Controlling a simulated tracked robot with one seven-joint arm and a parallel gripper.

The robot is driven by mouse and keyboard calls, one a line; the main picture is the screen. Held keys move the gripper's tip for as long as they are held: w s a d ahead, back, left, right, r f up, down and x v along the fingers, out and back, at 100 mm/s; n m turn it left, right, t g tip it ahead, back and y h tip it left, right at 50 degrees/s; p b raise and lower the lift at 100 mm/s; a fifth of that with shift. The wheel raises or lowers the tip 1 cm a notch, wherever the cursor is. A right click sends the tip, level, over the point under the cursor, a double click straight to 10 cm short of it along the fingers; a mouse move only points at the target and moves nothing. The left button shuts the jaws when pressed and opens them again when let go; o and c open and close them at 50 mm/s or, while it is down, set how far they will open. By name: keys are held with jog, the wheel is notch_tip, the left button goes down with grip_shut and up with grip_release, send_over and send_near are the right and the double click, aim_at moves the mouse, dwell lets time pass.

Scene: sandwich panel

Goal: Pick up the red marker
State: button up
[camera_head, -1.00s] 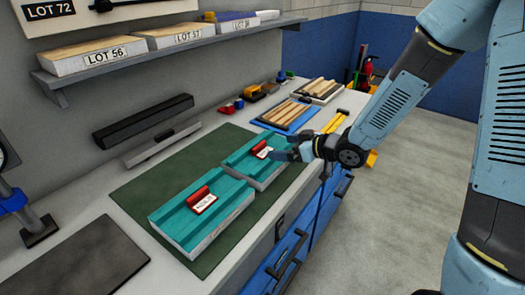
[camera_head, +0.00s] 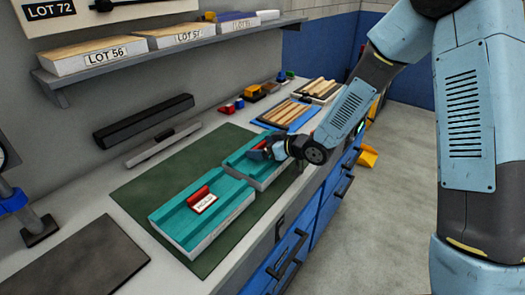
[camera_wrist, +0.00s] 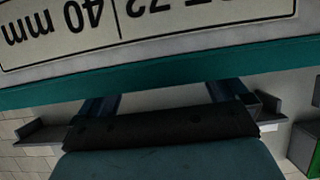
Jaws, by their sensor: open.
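Two teal-topped panels lie on a green mat (camera_head: 135,190) on the bench. The near panel (camera_head: 215,222) carries a red marker (camera_head: 198,194) with a white tag. The far panel (camera_head: 268,180) has another red marker (camera_head: 257,155), now mostly hidden by my gripper. My gripper (camera_head: 264,152) is open, with its fingertips over the far panel, at or close to that marker; contact cannot be told. In the wrist view, my open fingers (camera_wrist: 160,103) reach up past a teal edge, under a white label (camera_wrist: 130,25) reading upside down "72" and "40 mm". No red shows there.
A shelf (camera_head: 170,57) with labelled lot panels runs along the wall above the bench. Behind the far panel lie wooden strips on a blue tray (camera_head: 272,121) and small coloured blocks (camera_head: 233,105). A dark plate (camera_head: 80,258) lies at the near left.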

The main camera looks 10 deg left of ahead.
jog(key=shift+c, duration=0.3)
jog(key=c, duration=1)
jog(key=shift+r, duration=0.1)
